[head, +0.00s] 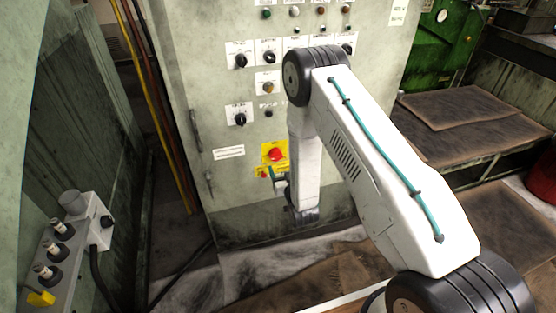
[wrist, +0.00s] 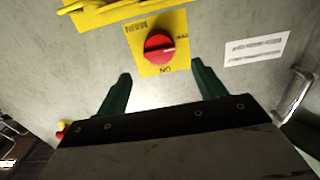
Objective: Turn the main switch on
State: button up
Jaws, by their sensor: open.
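The main switch is a red rotary knob (wrist: 159,46) on a yellow plate (wrist: 144,68) on the cabinet front. Its raised handle bar lies roughly crosswise in the wrist view. "MAIN" is readable at the plate's left and an upside-down "ON" at its lower edge. In the head view the red knob (head: 276,154) shows just above my gripper (head: 274,175). In the wrist view my gripper (wrist: 161,74) is open and empty. Its two green fingers stand apart, one toward each side of the knob, short of it in the picture. I see no contact.
The pale green cabinet (head: 222,185) carries several black selector knobs and lamps above the switch. A metal handle (wrist: 292,92) stands out near the switch. A grey box with connectors (head: 92,222) is at left. Low brown platforms (head: 465,120) lie at right.

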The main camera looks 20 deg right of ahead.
aim_at(277, 158)
jog(key=w, duration=0.4)
jog(key=w+f, duration=0.1)
jog(key=w, duration=0.2)
dwell(0.3)
jog(key=c, duration=1)
jog(key=shift+o, duration=0.2)
